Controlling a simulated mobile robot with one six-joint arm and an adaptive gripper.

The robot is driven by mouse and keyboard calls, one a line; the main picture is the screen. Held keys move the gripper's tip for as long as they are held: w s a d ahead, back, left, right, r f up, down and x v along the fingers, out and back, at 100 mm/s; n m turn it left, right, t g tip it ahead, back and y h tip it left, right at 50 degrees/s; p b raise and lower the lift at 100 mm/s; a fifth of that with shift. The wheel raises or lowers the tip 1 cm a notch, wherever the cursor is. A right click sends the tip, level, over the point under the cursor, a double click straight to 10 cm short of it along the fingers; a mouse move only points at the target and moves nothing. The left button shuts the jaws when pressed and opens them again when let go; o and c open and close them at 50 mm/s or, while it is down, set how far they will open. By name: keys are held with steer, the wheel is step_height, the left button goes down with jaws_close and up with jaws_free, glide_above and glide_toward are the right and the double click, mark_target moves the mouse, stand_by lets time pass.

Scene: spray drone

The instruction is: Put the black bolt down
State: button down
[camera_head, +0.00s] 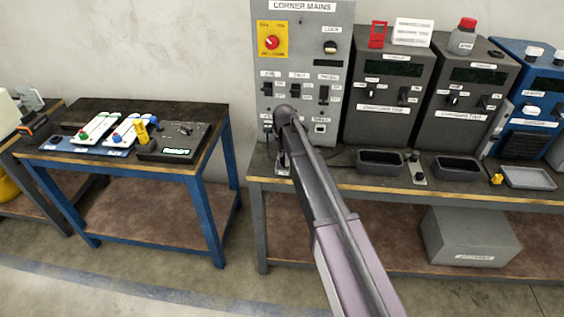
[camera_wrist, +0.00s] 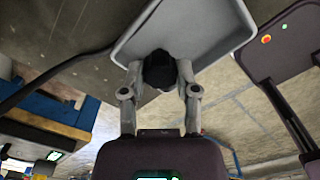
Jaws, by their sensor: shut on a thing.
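In the wrist view my gripper (camera_wrist: 160,80) is shut on the black bolt (camera_wrist: 158,68), a dark rounded piece between the two fingertips. Just beyond the bolt in that view is a shallow light-grey tray (camera_wrist: 205,30). The bolt overlaps the tray's near rim in the picture; I cannot tell whether it touches the tray. In the head view my arm reaches up to the left end of the grey bench, in front of the corner mains panel (camera_head: 300,60).
The bench also carries dark control boxes (camera_head: 388,90), dark bins (camera_head: 381,162) and a grey tray (camera_head: 527,178) at the right. A blue-legged table (camera_head: 150,165) stands left, with a gap between. A dark cable (camera_wrist: 50,72) runs beside the tray.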

steer(key=shift+f, duration=0.15)
steer(key=shift+c, duration=1.8)
jaws_free()
steer(key=shift+r, duration=0.25)
step_height(320, 180, up, 12)
steer(key=p, duration=1.2)
steer(key=shift+d+f, duration=0.1)
